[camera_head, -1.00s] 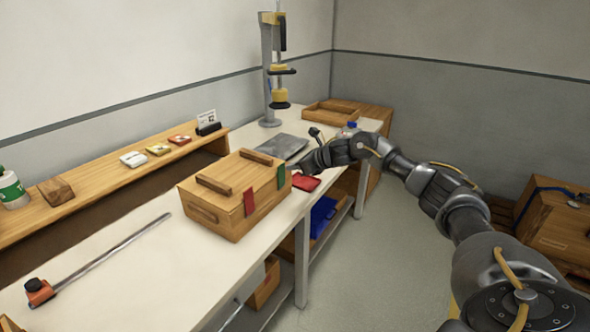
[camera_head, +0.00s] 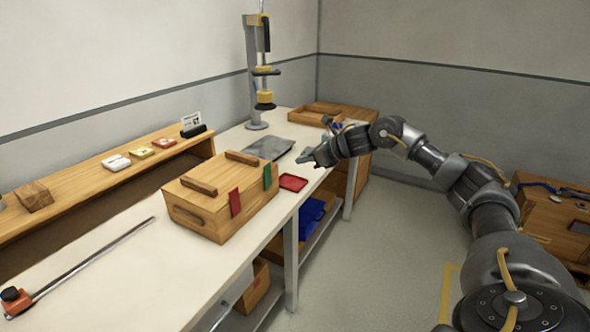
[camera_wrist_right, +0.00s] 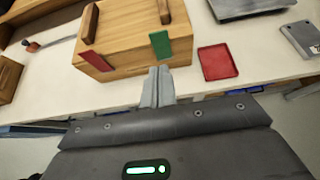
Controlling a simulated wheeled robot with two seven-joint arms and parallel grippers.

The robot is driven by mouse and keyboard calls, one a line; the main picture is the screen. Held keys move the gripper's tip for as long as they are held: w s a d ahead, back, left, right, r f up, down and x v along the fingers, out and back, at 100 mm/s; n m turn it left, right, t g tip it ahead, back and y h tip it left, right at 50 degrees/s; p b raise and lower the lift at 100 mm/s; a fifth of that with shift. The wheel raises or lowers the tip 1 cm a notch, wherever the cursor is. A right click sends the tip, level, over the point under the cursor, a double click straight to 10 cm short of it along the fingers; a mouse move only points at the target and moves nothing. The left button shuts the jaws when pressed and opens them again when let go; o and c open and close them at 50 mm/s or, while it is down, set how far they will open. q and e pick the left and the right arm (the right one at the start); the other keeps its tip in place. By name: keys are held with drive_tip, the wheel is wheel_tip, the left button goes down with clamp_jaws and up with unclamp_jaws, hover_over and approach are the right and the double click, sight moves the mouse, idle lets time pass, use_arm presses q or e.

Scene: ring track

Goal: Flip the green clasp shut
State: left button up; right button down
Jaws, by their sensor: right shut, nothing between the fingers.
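The wooden box (camera_head: 205,216) with two lid bars stands on the white workbench. The green clasp (camera_head: 267,176) is on its front face near the right end; in the right wrist view it (camera_wrist_right: 160,44) lies at the lid's front edge. I cannot tell whether it is fastened. The red clasp (camera_head: 235,203) sits left of it. My right gripper (camera_head: 303,159) is shut and empty, apart from the box, beyond the red tray in the head view. In the wrist view its fingertips (camera_wrist_right: 159,70) point toward the green clasp, just below it. My left gripper is not in view.
The red tray (camera_head: 292,183) lies on the bench right of the box, with a grey plate (camera_head: 270,148) behind. A drill-press-like stand (camera_head: 254,80) rises at the back. A long metal bar (camera_head: 95,255) lies at left. Open floor (camera_head: 370,260) is to the right.

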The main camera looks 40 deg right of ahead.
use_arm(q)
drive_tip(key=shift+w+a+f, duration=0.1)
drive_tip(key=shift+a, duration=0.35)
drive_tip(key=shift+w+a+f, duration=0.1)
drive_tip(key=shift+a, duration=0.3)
use_arm(e)
drive_tip(key=v, duration=0.3)
drive_tip(key=shift+w+r, duration=0.2)
drive_tip(key=shift+r, duration=0.05)
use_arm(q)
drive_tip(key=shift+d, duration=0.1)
